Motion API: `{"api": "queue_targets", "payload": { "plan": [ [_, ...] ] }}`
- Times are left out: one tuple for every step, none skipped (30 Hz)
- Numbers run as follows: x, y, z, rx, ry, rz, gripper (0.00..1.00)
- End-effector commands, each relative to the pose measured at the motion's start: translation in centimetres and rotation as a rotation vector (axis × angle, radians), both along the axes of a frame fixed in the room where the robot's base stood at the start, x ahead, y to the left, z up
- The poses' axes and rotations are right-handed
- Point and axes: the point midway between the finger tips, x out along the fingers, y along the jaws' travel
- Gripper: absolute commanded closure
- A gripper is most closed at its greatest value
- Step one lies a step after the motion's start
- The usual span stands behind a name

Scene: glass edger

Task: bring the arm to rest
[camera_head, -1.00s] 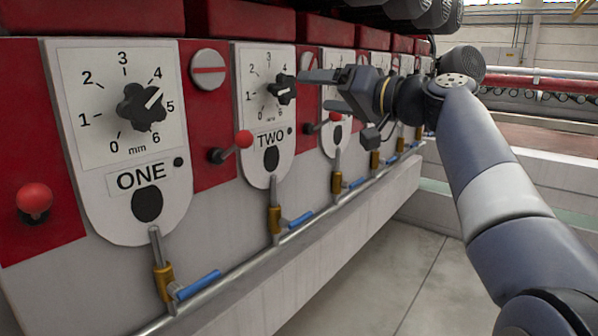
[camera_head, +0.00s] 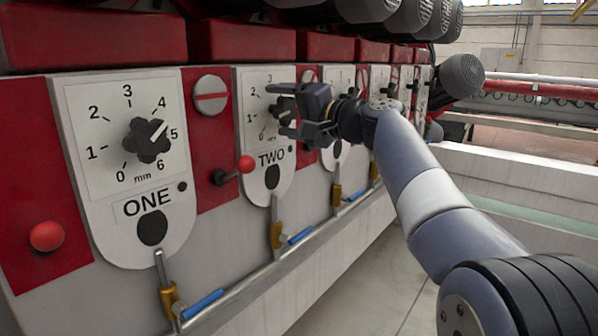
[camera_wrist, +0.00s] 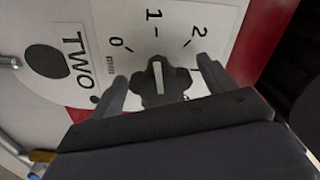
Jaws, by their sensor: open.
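My gripper (camera_head: 277,110) is open in front of the dial plate marked TWO (camera_head: 250,88). In the wrist view my two fingers (camera_wrist: 160,80) stand apart, one on each side of the black knob of TWO (camera_wrist: 174,92). I cannot tell whether they touch it. The knob's white line points about along the picture's vertical, and the scale marks 0, 1 and 2 show beyond it. In the head view my gripper hides most of this knob and the right part of its scale. My arm (camera_head: 420,185) reaches in from the lower right.
The dial plate marked ONE (camera_head: 90,150) is nearest, its knob (camera_head: 147,140) pointing near 5. A red-balled lever (camera_head: 245,164) sticks out left of TWO. Blue-handled valves (camera_head: 201,304) line the pipe below. Black motors (camera_head: 461,75) overhang above. The floor (camera_head: 365,285) is clear.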

Motion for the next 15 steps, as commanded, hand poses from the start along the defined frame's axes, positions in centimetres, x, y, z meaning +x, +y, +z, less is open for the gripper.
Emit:
{"api": "queue_targets", "payload": {
  "plan": [
    [-0.01, 0.01, 0.54, 0.033, 0.044, 0.001, 0.22],
    [-0.02, 0.01, 0.55, 0.053, 0.072, 0.0, 0.22],
    [-0.01, 0.02, 0.54, 0.081, 0.108, 0.0, 0.22],
    [-0.03, 0.02, 0.57, 0.102, 0.133, 0.001, 0.22],
    [-0.01, 0.02, 0.57, 0.123, 0.161, 0.0, 0.22],
    [-0.02, 0.01, 0.57, 0.149, 0.195, 0.0, 0.22],
    [-0.02, 0.01, 0.61, 0.169, 0.22, -0.001, 0.22],
    [0.0, 0.01, 0.6, 0.189, 0.244, 0.0, 0.22],
    [-0.01, 0.01, 0.63, 0.214, 0.277, -0.001, 0.22],
    [-0.01, 0.0, 0.65, 0.232, 0.301, -0.001, 0.22],
    [-0.01, 0.01, 0.64, 0.251, 0.325, -0.001, 0.22],
    [-0.01, 0.0, 0.68, 0.277, 0.357, 0.0, 0.22],
    [-0.01, 0.0, 0.69, 0.294, 0.38, -0.001, 0.22],
    [-0.01, -0.01, 0.67, 0.312, 0.403, -0.001, 0.22],
    [-0.02, 0.0, 0.72, 0.338, 0.434, 0.0, 0.22]
  ]
}}
